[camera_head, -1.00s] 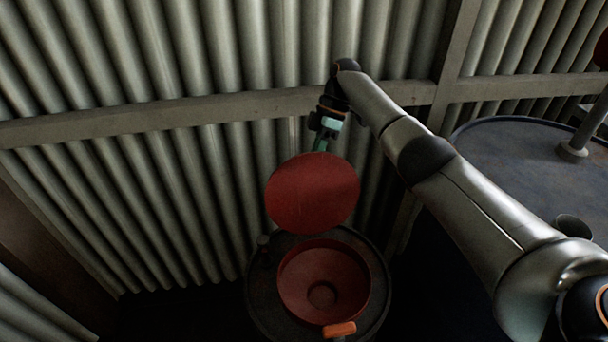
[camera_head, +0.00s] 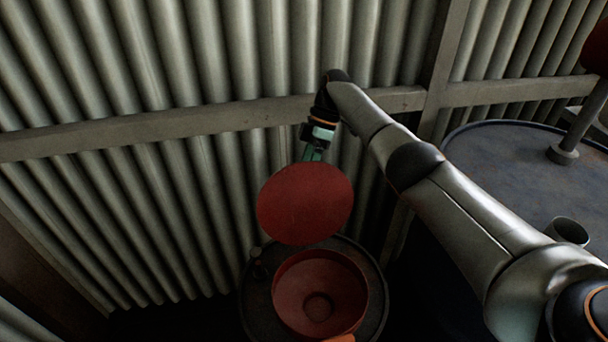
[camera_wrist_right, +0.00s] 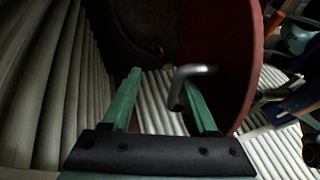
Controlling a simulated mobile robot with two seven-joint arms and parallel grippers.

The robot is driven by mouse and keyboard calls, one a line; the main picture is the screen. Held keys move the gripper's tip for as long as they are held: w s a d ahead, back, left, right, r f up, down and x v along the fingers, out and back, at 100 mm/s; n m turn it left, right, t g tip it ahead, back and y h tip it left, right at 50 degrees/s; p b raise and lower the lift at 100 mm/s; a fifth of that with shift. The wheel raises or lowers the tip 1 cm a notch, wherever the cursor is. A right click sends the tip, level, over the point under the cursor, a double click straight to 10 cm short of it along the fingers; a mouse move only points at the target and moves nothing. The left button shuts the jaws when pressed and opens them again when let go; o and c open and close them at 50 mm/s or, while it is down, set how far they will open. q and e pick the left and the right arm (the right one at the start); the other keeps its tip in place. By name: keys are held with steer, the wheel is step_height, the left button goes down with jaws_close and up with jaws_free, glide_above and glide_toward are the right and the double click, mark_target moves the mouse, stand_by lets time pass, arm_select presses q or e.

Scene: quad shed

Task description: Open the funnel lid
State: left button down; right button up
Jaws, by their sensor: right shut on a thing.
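The funnel lid (camera_head: 305,203) is a round red disc. It stands raised and tilted up behind the open red funnel (camera_head: 353,290), with the funnel's inside and central hole showing. The funnel sits on a dark round drum (camera_head: 258,310). My right gripper (camera_head: 313,153) is at the lid's upper edge, on its far side, and partly hidden by it. In the right wrist view the red lid (camera_wrist_right: 228,50) is on the right, and a bent metal handle (camera_wrist_right: 188,72) lies between the green fingers, against the right one. My left gripper is not in view.
A corrugated metal wall (camera_head: 130,210) with a horizontal beam (camera_head: 180,131) stands close behind the lid and gripper. Another dark drum (camera_head: 500,155) is at the right, with a metal cup (camera_head: 567,231) on it. An orange handle (camera_head: 342,339) shows at the funnel's front.

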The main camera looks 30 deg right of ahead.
mark_target(306, 169)
steer(key=shift+w, duration=0.1)
